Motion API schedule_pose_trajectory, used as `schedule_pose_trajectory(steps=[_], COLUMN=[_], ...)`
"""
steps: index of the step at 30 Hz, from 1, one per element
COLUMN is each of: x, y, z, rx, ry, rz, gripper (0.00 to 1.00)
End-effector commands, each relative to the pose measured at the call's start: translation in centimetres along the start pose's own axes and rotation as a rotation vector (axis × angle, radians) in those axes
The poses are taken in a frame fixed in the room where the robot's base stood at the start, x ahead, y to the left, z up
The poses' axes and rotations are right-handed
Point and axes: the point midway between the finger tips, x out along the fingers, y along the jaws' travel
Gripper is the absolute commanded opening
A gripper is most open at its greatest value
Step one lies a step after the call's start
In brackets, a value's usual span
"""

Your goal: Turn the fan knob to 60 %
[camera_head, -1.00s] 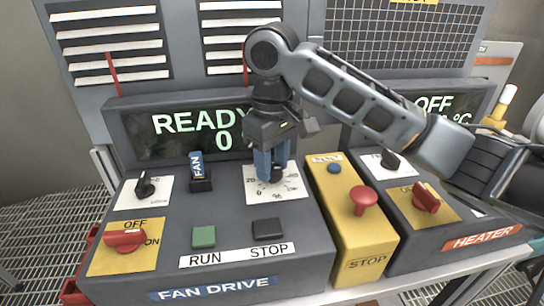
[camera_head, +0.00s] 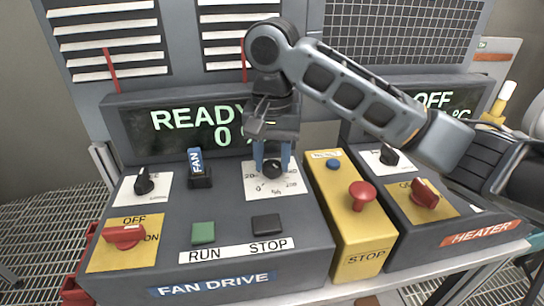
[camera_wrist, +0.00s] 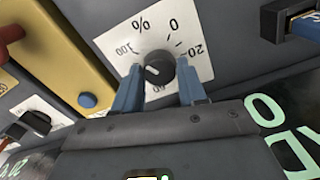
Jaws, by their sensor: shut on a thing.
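The fan knob (camera_wrist: 160,67) is a round black knob with a white line on its face, set on a white dial plate (camera_wrist: 107,43). The plate carries 0, 20, 100 and a % sign, with other marks partly hidden. The line shows on the left part of the knob's face in the wrist view; its exact reading is unclear. My gripper (camera_wrist: 158,82) has its blue fingers on either side of the knob and is shut on it. The head view also shows the knob (camera_head: 272,169) between the fingers. The fan display (camera_head: 190,128) reads READY and 0, partly hidden by my gripper.
On the fan drive panel are a black selector (camera_head: 145,181), a FAN-tagged switch (camera_head: 199,174), a red OFF/ON switch (camera_head: 123,237), a green RUN button (camera_head: 203,232) and a black STOP button (camera_head: 266,224). A yellow box with a red stop button (camera_head: 362,194) stands close right.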

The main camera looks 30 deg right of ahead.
Motion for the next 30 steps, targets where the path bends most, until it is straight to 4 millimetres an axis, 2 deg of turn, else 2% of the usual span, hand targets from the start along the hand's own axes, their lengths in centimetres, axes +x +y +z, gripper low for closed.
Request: schedule_pose_trajectory(steps=[12,28,29,30], x=[0.02,0.01,0.01,0.01], y=[0.04,0.03,0.03,0.03], z=[0.03,0.03,0.03,0.03], rx=[0.184,0.208,0.208,0.208], ry=[0.000,0.000,0.000,0.000], rz=[0.000,0.000,0.000,0.000], gripper=[0.11,0.11,0.42,0.46])
